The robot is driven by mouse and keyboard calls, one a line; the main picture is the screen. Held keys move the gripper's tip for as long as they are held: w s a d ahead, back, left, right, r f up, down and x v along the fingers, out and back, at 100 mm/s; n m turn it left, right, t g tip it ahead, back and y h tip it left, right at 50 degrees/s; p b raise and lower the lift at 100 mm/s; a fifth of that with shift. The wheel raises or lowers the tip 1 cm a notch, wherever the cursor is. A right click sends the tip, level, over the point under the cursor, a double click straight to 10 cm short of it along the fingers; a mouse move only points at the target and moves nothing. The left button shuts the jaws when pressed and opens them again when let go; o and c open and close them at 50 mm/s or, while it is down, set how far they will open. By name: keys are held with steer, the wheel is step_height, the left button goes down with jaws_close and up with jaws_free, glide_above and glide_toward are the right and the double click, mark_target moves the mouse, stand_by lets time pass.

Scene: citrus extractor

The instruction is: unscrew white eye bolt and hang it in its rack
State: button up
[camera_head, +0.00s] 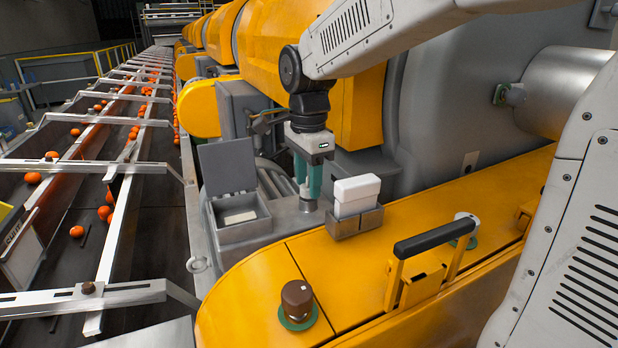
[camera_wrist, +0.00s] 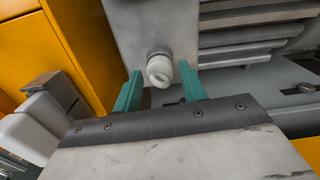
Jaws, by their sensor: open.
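The white eye bolt (camera_wrist: 159,70) shows in the wrist view, at the end of a round metal fitting on a grey plate (camera_wrist: 140,30). My gripper (camera_wrist: 160,73) is open, with one teal finger on each side of the bolt and a gap visible on both sides. In the head view my gripper (camera_head: 308,190) points down over a grey metal ledge, just left of the white block. There the fingers mostly hide the bolt. I cannot pick out its rack for certain in either view.
A white block (camera_head: 357,188) sits in a metal holder (camera_head: 354,222) close right of my gripper. An open grey box (camera_head: 240,229) stands left. The yellow cover carries a brown knob (camera_head: 297,298), a black handle (camera_head: 434,238) and a white knob (camera_head: 466,224).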

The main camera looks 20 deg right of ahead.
steer(key=shift+m, duration=0.4)
steer(key=c, duration=0.5)
steer(key=shift+n, duration=0.9)
steer(key=shift+c, duration=0.2)
steer(key=shift+n, duration=0.8)
steer(key=shift+n, duration=0.9)
